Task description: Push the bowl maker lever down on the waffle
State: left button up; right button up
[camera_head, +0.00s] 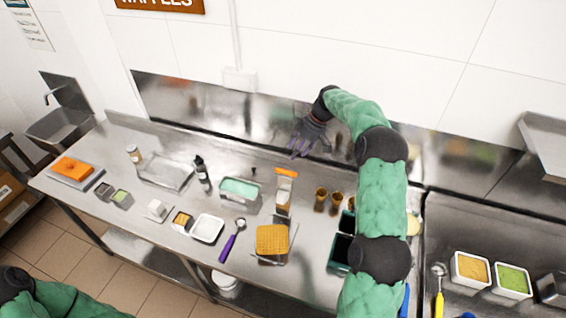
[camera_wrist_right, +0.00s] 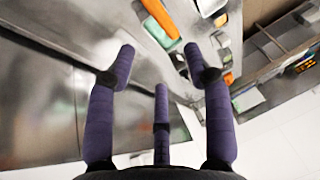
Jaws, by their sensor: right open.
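The bowl maker (camera_head: 284,192) stands upright on the steel counter, with an orange lever handle (camera_head: 287,173) at its top. A golden square waffle (camera_head: 272,239) lies flat at its foot, on the near side. My right gripper (camera_head: 299,147) is above the back of the counter, behind and a little right of the lever, apart from it. Its purple fingers are spread and empty in the wrist view (camera_wrist_right: 160,62). An orange piece beyond the fingers in that view may be the lever; I cannot tell. My left gripper is out of view.
A teal-filled tub (camera_head: 240,188) and a purple-handled scoop (camera_head: 232,241) are left of the bowl maker. Brown cups (camera_head: 321,198) stand to its right, near dark bins (camera_head: 341,250). A wall backs the counter. Bare counter lies in front of the waffle.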

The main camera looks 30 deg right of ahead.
aim_at(286, 170)
jog(key=x, duration=0.3)
jog(key=p+x, duration=0.1)
jog(key=x, duration=0.2)
jog(key=s+p+x, duration=0.1)
jog(key=x, duration=0.2)
jog(key=shift+a, duration=0.1)
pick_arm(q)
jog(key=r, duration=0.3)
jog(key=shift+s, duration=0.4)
pick_arm(e)
jog(key=shift+w+f, duration=0.1)
jog(key=shift+w, duration=0.05)
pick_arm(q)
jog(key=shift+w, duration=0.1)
pick_arm(e)
jog(key=shift+w+f, duration=0.1)
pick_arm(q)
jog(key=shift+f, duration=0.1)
pick_arm(e)
grip_shut()
